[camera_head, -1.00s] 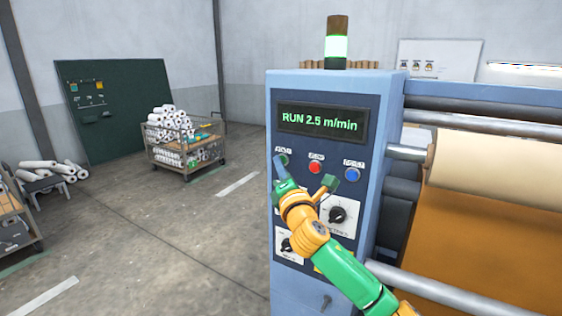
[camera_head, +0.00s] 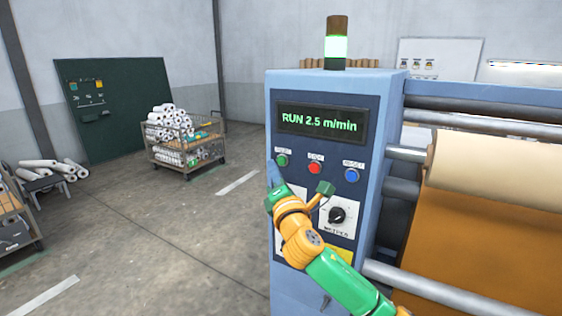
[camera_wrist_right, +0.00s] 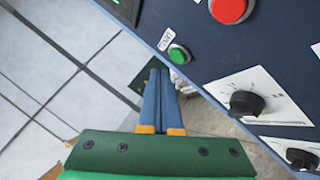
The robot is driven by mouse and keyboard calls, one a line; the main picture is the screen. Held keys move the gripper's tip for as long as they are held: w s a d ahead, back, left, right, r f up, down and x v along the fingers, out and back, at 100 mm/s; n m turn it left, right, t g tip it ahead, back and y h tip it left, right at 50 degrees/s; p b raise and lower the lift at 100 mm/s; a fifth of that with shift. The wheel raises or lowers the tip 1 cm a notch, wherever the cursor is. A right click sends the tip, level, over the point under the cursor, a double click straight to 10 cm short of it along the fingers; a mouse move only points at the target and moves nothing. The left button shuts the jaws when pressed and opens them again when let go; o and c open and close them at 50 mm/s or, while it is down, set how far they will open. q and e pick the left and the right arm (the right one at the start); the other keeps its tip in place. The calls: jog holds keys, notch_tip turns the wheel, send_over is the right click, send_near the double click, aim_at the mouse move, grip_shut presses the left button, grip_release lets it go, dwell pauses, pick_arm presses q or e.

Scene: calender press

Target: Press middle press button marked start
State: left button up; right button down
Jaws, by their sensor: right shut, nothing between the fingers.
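The press control panel (camera_head: 335,250) has a row of a green button (camera_head: 282,160), a red button (camera_head: 314,168) and a blue button (camera_head: 351,175). The green button is leftmost; it also shows in the right wrist view (camera_wrist_right: 179,54), beside a small label reading START. The display (camera_head: 319,121) reads "RUN 2.5 m/min". My right gripper (camera_head: 272,166) is shut and empty, its blue fingers just left of and below the green button. In the right wrist view its fingertips (camera_wrist_right: 160,73) appear apart from the button. My left gripper is not in view.
A black dial (camera_head: 337,215) sits below the buttons, and my right wrist hides part of the lower panel. The lamp (camera_head: 337,47) on top glows green. Rollers with cream web (camera_head: 500,170) stand right. A cart of rolls (camera_head: 187,140) stands back left; the floor between is clear.

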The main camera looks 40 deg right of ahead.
jog(key=shift+s+a+r+p, duration=0.15)
jog(key=shift+s+a, duration=0.3)
jog(key=shift+a, duration=0.5)
jog(key=shift+s+a+f+p, duration=0.1)
jog(key=shift+s+a+p, duration=0.25)
jog(key=shift+a, duration=0.6)
